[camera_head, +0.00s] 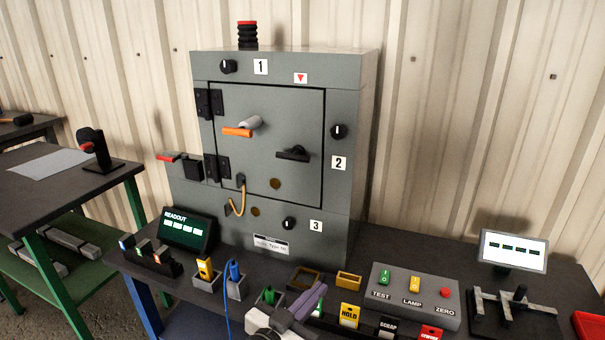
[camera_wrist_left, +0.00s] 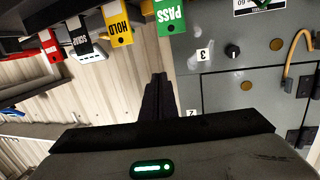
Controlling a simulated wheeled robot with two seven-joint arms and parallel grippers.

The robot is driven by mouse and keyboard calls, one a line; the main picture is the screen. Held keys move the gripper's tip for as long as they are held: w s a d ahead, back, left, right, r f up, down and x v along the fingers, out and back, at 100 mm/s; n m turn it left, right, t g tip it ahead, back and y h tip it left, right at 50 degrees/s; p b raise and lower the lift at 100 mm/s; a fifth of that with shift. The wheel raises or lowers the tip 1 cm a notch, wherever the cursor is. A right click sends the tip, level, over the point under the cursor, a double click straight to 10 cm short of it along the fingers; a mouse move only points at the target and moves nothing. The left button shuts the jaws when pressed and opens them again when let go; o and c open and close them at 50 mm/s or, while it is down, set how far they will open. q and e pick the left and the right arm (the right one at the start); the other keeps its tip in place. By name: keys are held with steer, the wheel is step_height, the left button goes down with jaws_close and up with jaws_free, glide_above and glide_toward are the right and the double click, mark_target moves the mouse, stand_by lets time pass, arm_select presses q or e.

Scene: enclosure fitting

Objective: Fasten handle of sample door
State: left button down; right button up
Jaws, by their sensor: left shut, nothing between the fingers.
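The grey enclosure (camera_head: 335,220) stands on the bench with its hinged door (camera_head: 238,105) flush in the front. A black lever handle (camera_head: 293,153) lies roughly level near the door's right side. An orange-gripped handle (camera_head: 240,131) on a pale shaft sticks out at the door's upper left. My left gripper (camera_head: 318,292) is low at the bench front, below and apart from the door. In the left wrist view its dark fingers (camera_wrist_left: 158,98) are together and empty; part of the door (camera_wrist_left: 232,105) shows at right, turned over, both handles out of view. My right gripper is not in view.
A readout box (camera_head: 187,230), tag holders and a TEST/LAMP/ZERO button box (camera_head: 415,293) crowd the bench front. A cable (camera_head: 236,203) loops below the door. A small display (camera_head: 512,250) stands at right. A side table (camera_head: 62,180) is at left.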

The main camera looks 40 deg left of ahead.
arm_select(q)
steer(key=w+a+r+n+t+y+b, duration=0.1)
steer(key=a+r, duration=0.4)
steer(key=r, duration=0.5)
steer(key=w+a+r+n+t+y+b, duration=0.1)
steer(key=w+a+r+n+t+y, duration=0.1)
steer(key=r, duration=0.9)
steer(key=w+a+t+y, duration=0.1)
steer(key=a+t+y, duration=0.1)
steer(key=a+t, duration=0.1)
steer(key=shift+t+y, duration=0.3)
steer(key=shift+w+a, duration=0.1)
steer(key=shift+w+r, duration=0.1)
steer(key=x, duration=1)
steer(key=shift+w+f, duration=0.15)
steer(key=shift+f, duration=0.9)
steer(key=shift+w+f, duration=0.15)
steer(key=shift+f, duration=0.9)
